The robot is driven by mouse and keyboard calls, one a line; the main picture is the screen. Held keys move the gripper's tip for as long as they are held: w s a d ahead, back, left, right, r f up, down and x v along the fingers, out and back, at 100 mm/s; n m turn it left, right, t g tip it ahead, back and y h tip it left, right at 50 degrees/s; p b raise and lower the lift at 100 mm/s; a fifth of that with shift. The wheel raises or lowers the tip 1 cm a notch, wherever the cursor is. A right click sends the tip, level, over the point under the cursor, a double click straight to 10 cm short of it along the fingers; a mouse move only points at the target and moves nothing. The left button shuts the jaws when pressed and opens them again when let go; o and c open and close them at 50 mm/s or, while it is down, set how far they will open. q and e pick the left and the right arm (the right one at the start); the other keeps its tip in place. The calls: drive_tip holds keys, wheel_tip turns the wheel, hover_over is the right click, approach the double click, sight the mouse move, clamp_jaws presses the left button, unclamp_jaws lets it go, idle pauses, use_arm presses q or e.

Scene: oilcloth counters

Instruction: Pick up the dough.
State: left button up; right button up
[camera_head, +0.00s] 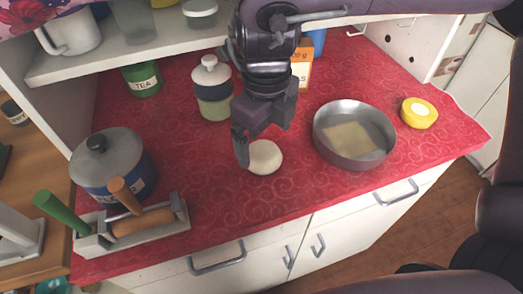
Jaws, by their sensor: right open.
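The dough (265,158) is a pale, round, flattened ball lying on the red patterned oilcloth counter (300,195). My right gripper (261,152) comes down from the top of the camera_head view, directly over the dough. One finger reaches down at the dough's left edge, and the other is above its upper right side. The jaws are open, and the dough still lies on the counter. I cannot tell whether a finger touches it. My left gripper is not in view.
A white-and-green jar (212,95) is behind, left of my arm. A shelf (120,65) overhangs the back.

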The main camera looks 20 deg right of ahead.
sight(264, 151)
wheel_tip(264, 151, down, 4)
drive_tip(key=shift+w, duration=0.15)
drive_tip(key=shift+f, duration=0.45)
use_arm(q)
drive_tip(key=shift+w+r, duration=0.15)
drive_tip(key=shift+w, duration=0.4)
use_arm(e)
drive_tip(key=c, duration=1.1)
drive_tip(key=shift+r, duration=0.1)
